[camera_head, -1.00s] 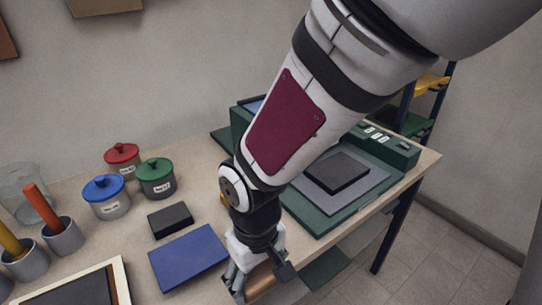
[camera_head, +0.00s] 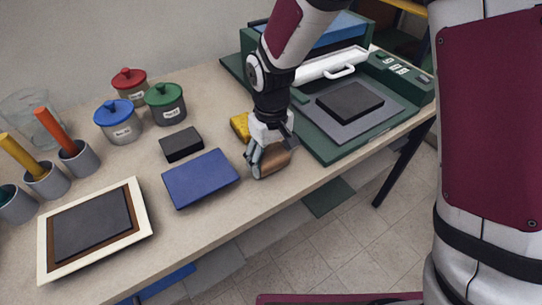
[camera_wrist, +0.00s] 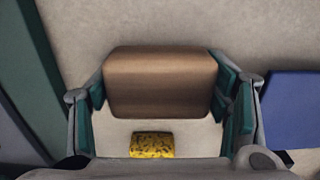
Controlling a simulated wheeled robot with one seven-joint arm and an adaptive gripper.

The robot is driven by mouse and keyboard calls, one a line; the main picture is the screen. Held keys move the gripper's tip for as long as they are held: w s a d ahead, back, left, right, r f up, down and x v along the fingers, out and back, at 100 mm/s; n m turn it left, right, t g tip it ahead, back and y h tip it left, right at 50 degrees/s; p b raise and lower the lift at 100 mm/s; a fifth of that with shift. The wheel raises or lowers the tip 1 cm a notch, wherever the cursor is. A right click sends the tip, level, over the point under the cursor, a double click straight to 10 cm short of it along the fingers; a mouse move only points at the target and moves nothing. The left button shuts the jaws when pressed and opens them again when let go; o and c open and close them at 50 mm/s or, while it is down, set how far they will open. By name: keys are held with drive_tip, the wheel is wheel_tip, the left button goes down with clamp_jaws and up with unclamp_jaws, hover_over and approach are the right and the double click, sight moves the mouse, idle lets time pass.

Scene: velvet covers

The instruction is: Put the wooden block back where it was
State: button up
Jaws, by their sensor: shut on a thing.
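The wooden block (camera_wrist: 160,82) is brown with rounded edges and sits between my gripper's two fingers. In the head view the wooden block (camera_head: 273,161) shows below my gripper (camera_head: 268,155), over the front part of the table between the blue book-like slab and the green machine. In the wrist view my gripper (camera_wrist: 165,95) is shut on the block, with green pads at its left and right ends. I cannot tell whether the block touches the table. A yellow speckled sponge-like piece (camera_wrist: 153,145) lies behind the gripper; it also shows in the head view (camera_head: 240,126).
A blue slab (camera_head: 201,178) and a black block (camera_head: 181,145) lie to the left. A green press-like machine (camera_head: 335,150) with a black pad (camera_head: 350,102) stands at right. Lidded jars (camera_head: 118,122), cups with handles and a framed panel (camera_head: 140,228) fill the left side.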

drive_tip(key=shift+f, duration=0.25)
drive_tip(key=o, duration=1.1)
drive_tip(key=shift+f, duration=0.1)
